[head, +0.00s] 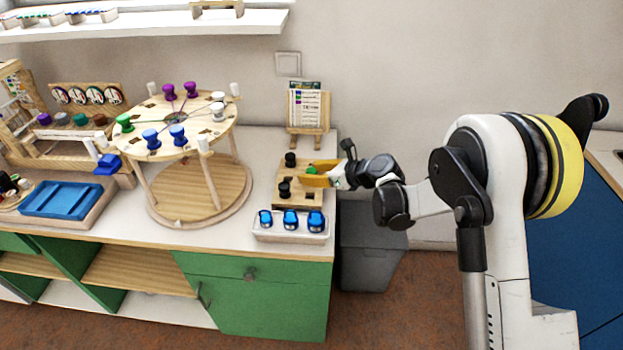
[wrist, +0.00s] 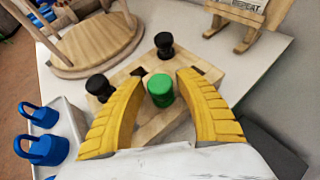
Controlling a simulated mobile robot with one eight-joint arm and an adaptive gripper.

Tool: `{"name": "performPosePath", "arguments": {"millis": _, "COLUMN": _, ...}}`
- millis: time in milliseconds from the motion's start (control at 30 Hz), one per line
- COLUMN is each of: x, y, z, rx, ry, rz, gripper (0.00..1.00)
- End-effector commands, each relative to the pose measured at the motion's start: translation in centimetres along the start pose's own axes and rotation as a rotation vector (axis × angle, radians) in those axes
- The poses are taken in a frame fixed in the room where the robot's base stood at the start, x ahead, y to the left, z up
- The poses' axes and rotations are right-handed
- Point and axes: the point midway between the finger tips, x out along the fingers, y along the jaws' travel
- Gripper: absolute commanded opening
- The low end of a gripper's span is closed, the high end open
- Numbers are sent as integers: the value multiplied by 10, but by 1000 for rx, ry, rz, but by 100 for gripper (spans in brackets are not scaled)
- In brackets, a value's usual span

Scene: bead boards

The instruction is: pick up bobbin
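A green bobbin (head: 312,169) is at the small wooden board (head: 285,201) on the right end of the counter. It also shows in the wrist view (wrist: 160,89). My gripper (head: 318,180) reaches in from the right, low over the board. In the wrist view its two yellow fingers (wrist: 158,77) are apart, one on each side of the green bobbin, with a narrow gap on the left and hardly any on the right. Two black bobbins stand on the board, one at the back (wrist: 164,46) and one at the left (wrist: 99,87). The green bobbin's lower end is hard to see.
A two-tier wooden carousel (head: 200,180) with purple, blue, green and white bobbins stands left of the board. A small easel (head: 308,112) stands behind. The counter's right edge is close.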

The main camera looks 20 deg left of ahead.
Motion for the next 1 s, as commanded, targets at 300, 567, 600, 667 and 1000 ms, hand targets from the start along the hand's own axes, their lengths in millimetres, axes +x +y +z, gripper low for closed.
{"name": "performPosePath", "arguments": {"millis": 300, "x": 0, "y": 0, "z": 0, "rx": 0, "ry": 0, "rz": 0, "gripper": 0}}
{"name": "performPosePath", "arguments": {"millis": 567, "x": -2, "y": 0, "z": 3, "rx": 0, "ry": 0, "rz": 0, "gripper": 0}}
{"name": "performPosePath", "arguments": {"millis": 600, "x": -3, "y": 0, "z": 5, "rx": 0, "ry": 0, "rz": 0, "gripper": 0}}
{"name": "performPosePath", "arguments": {"millis": 667, "x": -5, "y": 0, "z": 10, "rx": 0, "ry": 0, "rz": 0, "gripper": 0}}
{"name": "performPosePath", "arguments": {"millis": 1000, "x": -52, "y": -23, "z": 44, "rx": 3, "ry": 0, "rz": -4, "gripper": 0}}
